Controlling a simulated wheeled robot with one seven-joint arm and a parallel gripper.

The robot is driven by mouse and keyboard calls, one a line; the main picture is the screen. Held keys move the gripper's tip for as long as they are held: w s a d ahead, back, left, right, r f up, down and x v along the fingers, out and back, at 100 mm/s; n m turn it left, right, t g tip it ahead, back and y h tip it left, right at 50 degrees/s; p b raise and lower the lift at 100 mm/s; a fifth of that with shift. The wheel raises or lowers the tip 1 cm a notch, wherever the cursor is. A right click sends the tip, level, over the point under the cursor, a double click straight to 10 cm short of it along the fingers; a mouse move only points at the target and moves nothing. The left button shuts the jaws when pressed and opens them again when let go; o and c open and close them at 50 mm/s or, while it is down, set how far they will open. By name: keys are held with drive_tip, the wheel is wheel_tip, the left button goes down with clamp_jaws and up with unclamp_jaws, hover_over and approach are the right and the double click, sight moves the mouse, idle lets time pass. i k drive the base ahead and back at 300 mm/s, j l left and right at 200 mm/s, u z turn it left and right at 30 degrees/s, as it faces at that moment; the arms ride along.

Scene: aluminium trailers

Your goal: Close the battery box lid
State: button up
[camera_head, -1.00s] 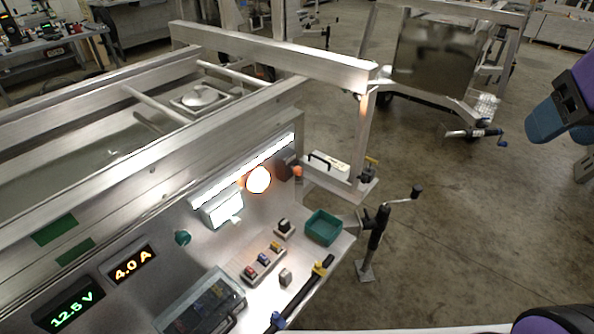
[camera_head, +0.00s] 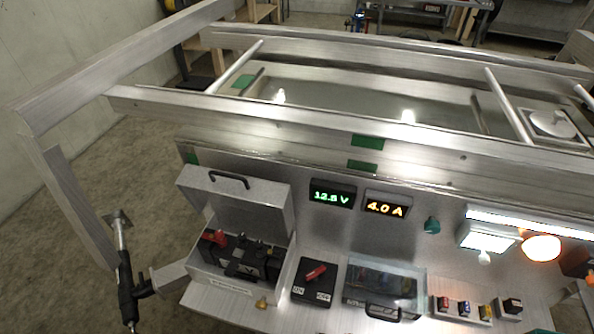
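The battery box (camera_head: 222,283) is a grey metal box at the lower left of the bench, against the upright panel. Its lid (camera_head: 250,205) stands open, tilted up at the back, with a black handle (camera_head: 229,180) near its top edge. Inside sits a black battery (camera_head: 240,262) with a red terminal cover (camera_head: 214,237). My gripper is not in view.
Right of the box are a red rotary switch (camera_head: 315,273) and a clear-lidded case (camera_head: 385,284). Small fuses (camera_head: 464,307) sit further right. Lit displays (camera_head: 332,196) are on the panel. A trailer jack (camera_head: 125,280) stands at the left, with open floor beyond.

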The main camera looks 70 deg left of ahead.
sight(199, 184)
drive_tip(key=u, duration=2.6)
drive_tip(key=i+j+z, duration=0.15)
drive_tip(key=i+j, duration=0.1)
